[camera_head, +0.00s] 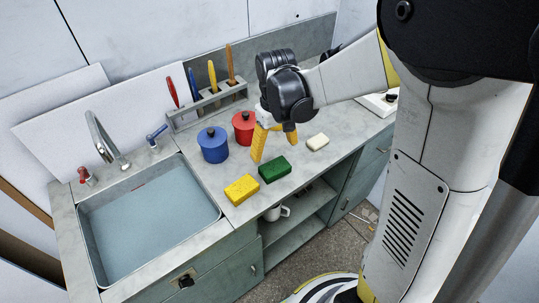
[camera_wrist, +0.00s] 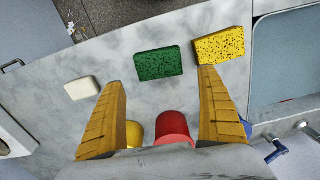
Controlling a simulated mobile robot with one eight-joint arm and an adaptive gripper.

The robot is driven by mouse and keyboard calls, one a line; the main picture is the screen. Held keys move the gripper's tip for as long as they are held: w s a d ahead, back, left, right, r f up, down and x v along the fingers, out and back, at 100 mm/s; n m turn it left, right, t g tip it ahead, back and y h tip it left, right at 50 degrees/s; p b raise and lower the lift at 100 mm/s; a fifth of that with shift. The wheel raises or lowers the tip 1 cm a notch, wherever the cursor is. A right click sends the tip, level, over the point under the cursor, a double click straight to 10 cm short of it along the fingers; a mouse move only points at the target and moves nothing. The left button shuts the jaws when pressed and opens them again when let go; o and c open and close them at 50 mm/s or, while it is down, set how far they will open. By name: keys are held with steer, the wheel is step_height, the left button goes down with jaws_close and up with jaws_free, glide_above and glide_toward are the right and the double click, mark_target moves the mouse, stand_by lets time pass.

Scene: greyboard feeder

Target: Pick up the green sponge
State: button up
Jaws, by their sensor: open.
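The green sponge (camera_head: 274,169) lies flat on the grey counter, between a yellow sponge and a white block in the head view. In the wrist view the green sponge (camera_wrist: 160,64) is at the upper middle, beyond my fingertips and between their lines. My gripper (camera_head: 274,148) has yellow fingers and is above the counter, just behind the green sponge in the head view. In the wrist view my gripper (camera_wrist: 160,82) is open, with nothing between its fingertips. The sponge appears apart from both fingers.
The yellow sponge (camera_head: 241,189) is left of the green one, and the white block (camera_head: 317,142) is right. A blue pot (camera_head: 213,145) and red pot (camera_head: 243,127) stand behind. A sink (camera_head: 92,214) is at left. A tool rack (camera_head: 209,106) stands at the back.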

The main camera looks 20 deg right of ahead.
mark_target(275, 166)
step_height(275, 166, down, 10)
steer(key=b, duration=0.4)
steer(key=shift+d, duration=0.15)
steer(key=c, duration=0.5)
